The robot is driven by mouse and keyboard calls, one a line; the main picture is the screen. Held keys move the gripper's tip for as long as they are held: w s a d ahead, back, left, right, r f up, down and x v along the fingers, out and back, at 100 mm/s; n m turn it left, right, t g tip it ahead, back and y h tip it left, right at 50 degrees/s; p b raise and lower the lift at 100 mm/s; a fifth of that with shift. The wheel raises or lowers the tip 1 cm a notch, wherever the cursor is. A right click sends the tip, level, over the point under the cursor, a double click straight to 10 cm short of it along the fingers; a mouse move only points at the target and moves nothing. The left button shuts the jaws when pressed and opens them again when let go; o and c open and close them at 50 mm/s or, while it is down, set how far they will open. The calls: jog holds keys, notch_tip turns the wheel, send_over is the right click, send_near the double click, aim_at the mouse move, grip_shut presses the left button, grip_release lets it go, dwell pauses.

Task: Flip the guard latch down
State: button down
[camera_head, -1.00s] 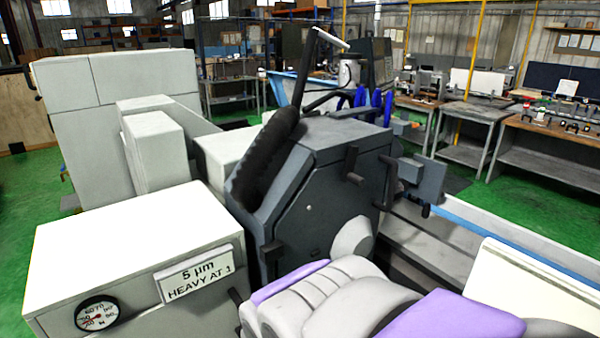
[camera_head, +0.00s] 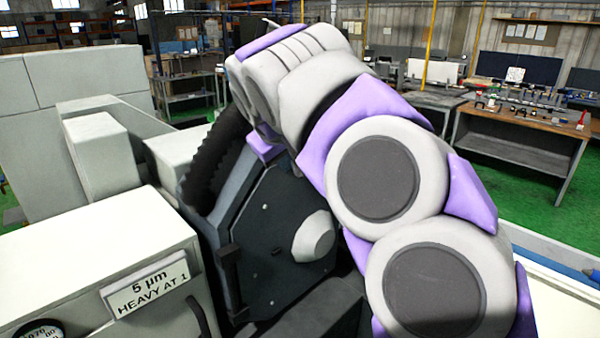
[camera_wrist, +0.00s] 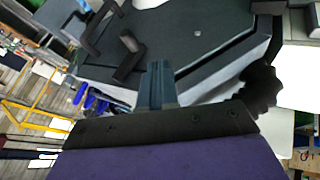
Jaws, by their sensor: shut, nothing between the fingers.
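The dark grey wheel guard (camera_head: 265,235) stands in the middle of the head view, its upper right part hidden behind my raised arm. In the wrist view the guard face (camera_wrist: 185,45) is seen turned over. A short black lever (camera_wrist: 128,58), which looks like the guard latch, sticks out of that face near its edge. My gripper (camera_wrist: 157,68) is shut and empty. In the wrist view its fingertips are close to the guard's edge, just beside the lever; I cannot tell whether they touch. The head view hides the lever and fingertips.
A longer black handle (camera_wrist: 92,30) lies beyond the lever. A ribbed black hose (camera_head: 215,165) runs along the guard's left side. A white cabinet with a "5 µm" sign (camera_head: 145,288) stands at lower left. Benches (camera_head: 520,145) are far behind at right.

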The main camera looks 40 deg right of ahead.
aim_at(307, 177)
jog(key=w+d+f+b, duration=0.2)
jog(key=w+d+f, duration=0.2)
jog(key=d+f, duration=0.4)
jog(key=shift+w+d, duration=0.2)
jog(key=shift+d, duration=0.25)
jog(key=shift+f, duration=0.1)
jog(key=h+b, duration=0.1)
jog(key=b, duration=0.1)
jog(key=d+f+h+b, duration=0.1)
jog(key=b, duration=0.1)
jog(key=shift+f+n+b, duration=0.1)
jog(key=shift+n+b, duration=0.2)
jog(key=shift+t, duration=0.3)
jog(key=shift+w, duration=0.1)
